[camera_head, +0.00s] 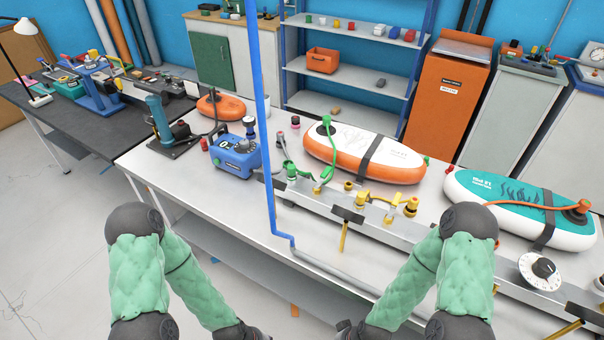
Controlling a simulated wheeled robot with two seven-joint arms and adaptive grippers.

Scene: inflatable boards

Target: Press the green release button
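Several small green parts show on the long white bench (150,178), and I cannot tell which is the release button. A green cap with a green hose (327,122) sits on top of the orange and white inflatable board (365,158). The blue pump box (236,157) with a round gauge and a small display stands to the left. Both my arms reach down to the bottom edge of the picture, and their grippers are cut off below it.
A blue upright post (262,110) stands at the bench's front and bends into a grey pipe. A teal and white board (520,207) with an orange hose lies at the right. Yellow fittings (390,205) and a white dial (541,270) line the rail. The bench's front left is clear.

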